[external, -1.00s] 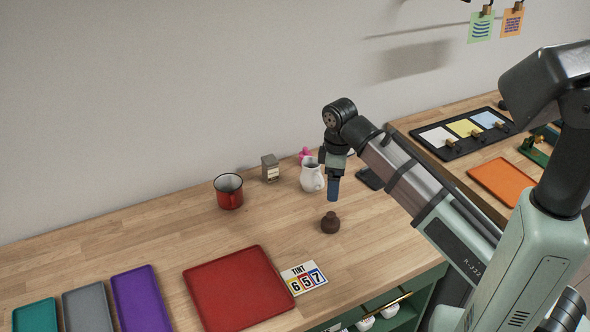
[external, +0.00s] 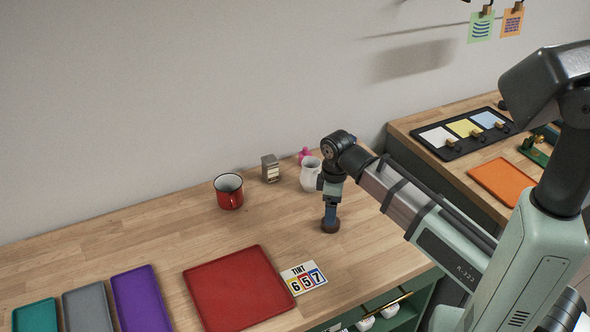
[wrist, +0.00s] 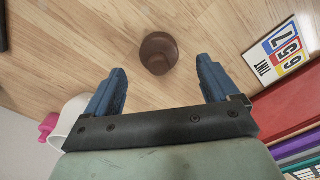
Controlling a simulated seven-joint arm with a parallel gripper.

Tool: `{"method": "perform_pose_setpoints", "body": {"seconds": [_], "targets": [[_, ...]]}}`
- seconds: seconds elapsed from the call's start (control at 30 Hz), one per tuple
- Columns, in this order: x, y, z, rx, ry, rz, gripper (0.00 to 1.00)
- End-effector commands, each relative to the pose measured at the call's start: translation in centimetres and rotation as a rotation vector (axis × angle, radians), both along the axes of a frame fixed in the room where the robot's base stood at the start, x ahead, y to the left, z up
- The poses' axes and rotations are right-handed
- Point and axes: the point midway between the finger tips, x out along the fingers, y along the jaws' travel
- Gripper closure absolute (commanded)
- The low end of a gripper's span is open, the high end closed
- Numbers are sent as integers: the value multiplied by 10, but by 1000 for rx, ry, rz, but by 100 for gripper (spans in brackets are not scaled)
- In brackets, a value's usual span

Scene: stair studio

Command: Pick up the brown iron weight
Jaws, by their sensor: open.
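The brown iron weight (external: 330,227) stands on the wooden bench, to the right of the red mug. In the wrist view the weight (wrist: 159,53) shows just beyond the gap between the two blue fingers. My gripper (wrist: 161,80) is open and empty, with one finger to each side of the weight's line. In the external view my gripper (external: 330,217) is lowered over the weight and hides its upper part.
A white pitcher (external: 311,174), a red mug (external: 229,192) and a small grey box (external: 270,168) stand behind. A red tray (external: 238,287) and a number card (external: 303,278) lie in front. Bare bench surrounds the weight.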

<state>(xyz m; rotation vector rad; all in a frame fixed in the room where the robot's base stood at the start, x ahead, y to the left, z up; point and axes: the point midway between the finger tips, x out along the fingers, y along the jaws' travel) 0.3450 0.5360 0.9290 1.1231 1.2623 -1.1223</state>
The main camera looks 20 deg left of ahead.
Motion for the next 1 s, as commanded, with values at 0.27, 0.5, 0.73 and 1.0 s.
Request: {"method": "perform_pose_setpoints", "body": {"seconds": [0.27,0.5,0.73,1.0], "targets": [[1,1,-29,-2,2,0,12],[1,1,-47,-1,1,0,12],[1,1,-47,0,0,0,14],[1,1,-47,0,0,0,40]]}}
